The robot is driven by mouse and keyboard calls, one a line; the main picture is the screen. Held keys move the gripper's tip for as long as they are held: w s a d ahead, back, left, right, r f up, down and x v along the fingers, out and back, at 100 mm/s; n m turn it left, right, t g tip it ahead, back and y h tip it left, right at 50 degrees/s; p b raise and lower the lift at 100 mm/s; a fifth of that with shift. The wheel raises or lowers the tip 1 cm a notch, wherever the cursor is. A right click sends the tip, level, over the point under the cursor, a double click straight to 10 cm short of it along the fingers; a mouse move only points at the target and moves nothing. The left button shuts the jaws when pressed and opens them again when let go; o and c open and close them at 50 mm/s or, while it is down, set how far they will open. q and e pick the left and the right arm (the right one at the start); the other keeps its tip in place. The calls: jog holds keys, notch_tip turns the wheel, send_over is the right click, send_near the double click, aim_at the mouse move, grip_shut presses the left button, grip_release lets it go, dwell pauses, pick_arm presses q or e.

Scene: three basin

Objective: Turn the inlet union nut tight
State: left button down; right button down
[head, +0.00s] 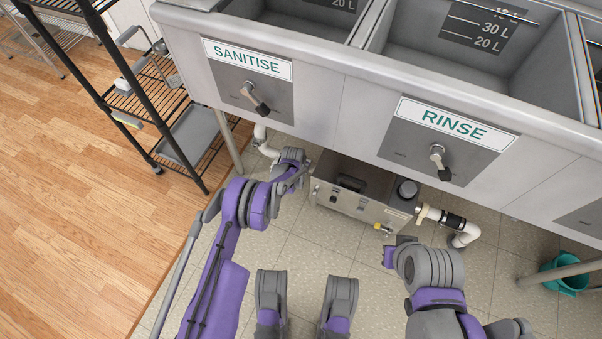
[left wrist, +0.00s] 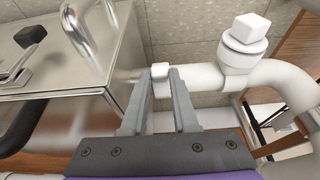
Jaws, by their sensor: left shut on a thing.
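The white inlet union nut (left wrist: 160,72) shows in the left wrist view on the white pipe beside a steel box (left wrist: 110,50). My left gripper (left wrist: 162,84) has its two grey fingers on either side of the nut and is shut on it. In the head view my left gripper (head: 302,166) is at the left end of the steel box (head: 345,205), and the nut is hidden there by my arm. My right gripper (head: 390,255) is in front of the box's right end, clear of the pipe. Its fingers are not clear enough to tell open from shut.
A white fitting with a square cap (left wrist: 245,45) and a pipe bend (left wrist: 295,85) lie right of the nut. The sink basins (head: 480,75) overhang the box. An outlet pipe (head: 450,222) leaves its right side. A wire rack (head: 185,130) stands left and a teal bucket (head: 565,275) right.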

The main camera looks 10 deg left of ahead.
pick_arm(q)
jog(key=shift+w+r+g, duration=0.15)
jog(key=shift+g, duration=0.15)
jog(key=c, duration=0.7)
grip_release()
jog(key=p+v, duration=0.2)
jog(key=v, duration=0.5)
jog(key=shift+d+r, duration=0.1)
jog(key=shift+r, duration=0.2)
